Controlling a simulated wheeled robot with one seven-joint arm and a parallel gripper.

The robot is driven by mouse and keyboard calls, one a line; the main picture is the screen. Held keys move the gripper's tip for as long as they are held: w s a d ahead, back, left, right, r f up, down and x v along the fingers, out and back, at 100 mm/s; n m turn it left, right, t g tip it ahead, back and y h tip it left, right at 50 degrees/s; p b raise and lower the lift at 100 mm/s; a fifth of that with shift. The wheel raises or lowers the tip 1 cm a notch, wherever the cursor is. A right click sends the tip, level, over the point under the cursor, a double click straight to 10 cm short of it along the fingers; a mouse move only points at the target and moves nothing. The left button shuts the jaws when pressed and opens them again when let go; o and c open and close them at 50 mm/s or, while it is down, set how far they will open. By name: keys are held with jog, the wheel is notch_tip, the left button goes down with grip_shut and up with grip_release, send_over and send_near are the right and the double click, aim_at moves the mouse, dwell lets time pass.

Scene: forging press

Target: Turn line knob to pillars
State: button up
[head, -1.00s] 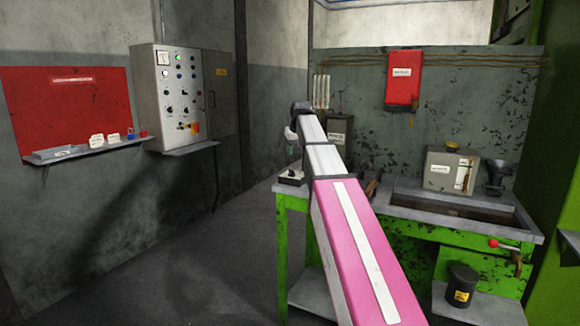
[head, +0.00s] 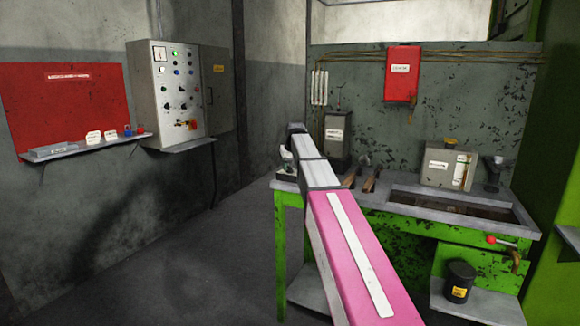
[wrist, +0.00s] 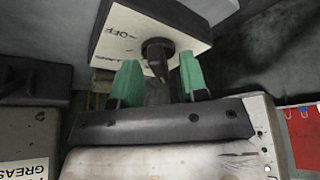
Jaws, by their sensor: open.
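The line knob (wrist: 158,52) is black and round with a raised grip. It sits on a small box with a cream label face (wrist: 125,32) reading "OFF"; other print on it is too blurred to read. In the wrist view my gripper (wrist: 159,62) is open, with one green finger on either side of the knob. I cannot tell whether either finger touches it. In the head view my gripper (head: 286,158) is low over the left end of the green bench, above the small box (head: 285,175). The knob itself is too small to make out there.
The green bench (head: 400,226) has tongs (head: 370,180), a dark canister (head: 338,142) and a grey box (head: 447,165) on it. A control cabinet (head: 165,95) and a red board (head: 65,105) are on the left wall. Floor left of the bench is clear.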

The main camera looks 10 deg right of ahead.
grip_shut()
jog(key=shift+m, duration=0.3)
jog(key=m+h, duration=0.1)
jog(key=m, duration=0.2)
jog(key=shift+a+m+h, duration=0.1)
jog(key=shift+m+h, duration=0.2)
jog(key=shift+m, duration=0.1)
jog(key=m, duration=0.2)
jog(key=m+h, duration=0.1)
jog(key=m, duration=0.1)
jog(key=shift+w+g+h, duration=0.1)
jog(key=shift+g+h, duration=0.2)
jog(key=shift+g, duration=0.1)
jog(key=m, duration=0.3)
jog(key=m+g+h, duration=0.1)
jog(key=m, duration=0.1)
jog(key=shift+w+a+m+g, duration=0.1)
jog(key=shift+m+g, duration=0.2)
jog(key=shift+m, duration=0.1)
jog(key=shift+f+m+g+h, duration=0.1)
jog(key=shift+m+g+h, duration=0.4)
jog(key=shift+m, duration=1.2)
